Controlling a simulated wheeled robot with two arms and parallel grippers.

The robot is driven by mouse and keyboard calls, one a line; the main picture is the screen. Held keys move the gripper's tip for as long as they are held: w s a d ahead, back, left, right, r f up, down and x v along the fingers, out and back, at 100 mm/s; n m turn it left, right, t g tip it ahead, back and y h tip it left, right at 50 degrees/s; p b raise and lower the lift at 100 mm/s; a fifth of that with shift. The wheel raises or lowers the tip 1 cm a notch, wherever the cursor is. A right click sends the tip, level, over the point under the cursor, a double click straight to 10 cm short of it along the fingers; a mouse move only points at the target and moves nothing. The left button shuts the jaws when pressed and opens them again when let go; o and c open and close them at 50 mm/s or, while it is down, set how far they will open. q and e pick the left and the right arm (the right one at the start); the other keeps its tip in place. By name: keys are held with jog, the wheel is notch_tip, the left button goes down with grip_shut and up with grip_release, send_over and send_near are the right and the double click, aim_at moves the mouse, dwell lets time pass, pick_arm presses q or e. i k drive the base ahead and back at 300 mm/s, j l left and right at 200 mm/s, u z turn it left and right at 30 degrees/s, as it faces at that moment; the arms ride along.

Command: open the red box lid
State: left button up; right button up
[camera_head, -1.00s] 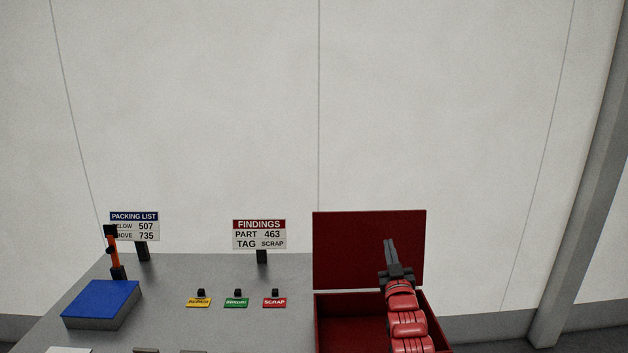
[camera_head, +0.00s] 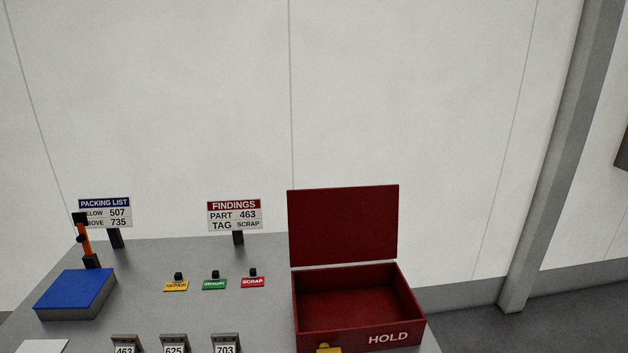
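The red box (camera_head: 350,335) stands at the right end of the grey table, with "HOLD" written on its front wall. Its lid (camera_head: 343,226) stands upright behind it, open. The inside of the box is in view and looks empty. Neither of my grippers shows in the head view now. A small yellow piece (camera_head: 328,349) shows at the bottom edge in front of the box; I cannot tell what it is.
A blue-topped block (camera_head: 76,289) and an orange tool (camera_head: 86,240) stand at the left. Signs read "PACKING LIST" (camera_head: 105,212) and "FINDINGS" (camera_head: 235,214). Yellow (camera_head: 176,286), green (camera_head: 215,284) and red SCRAP (camera_head: 252,282) tags lie mid-table. Numbered parts (camera_head: 174,345) line the front.

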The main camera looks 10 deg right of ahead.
aim_at(359, 224)
jog(key=l+u, duration=0.4)
jog(key=i+l+u, duration=0.1)
jog(key=l+u, duration=0.4)
jog(key=l, duration=0.55)
jog(key=k+l, duration=0.1)
jog(key=l, duration=0.5)
jog(key=k+l+u, duration=0.15)
jog(key=l, duration=0.5)
jog(key=l+u, duration=0.1)
jog(key=l, duration=0.5)
jog(key=i+l, duration=0.1)
jog(key=l, duration=0.35)
jog(key=i, duration=0.25)
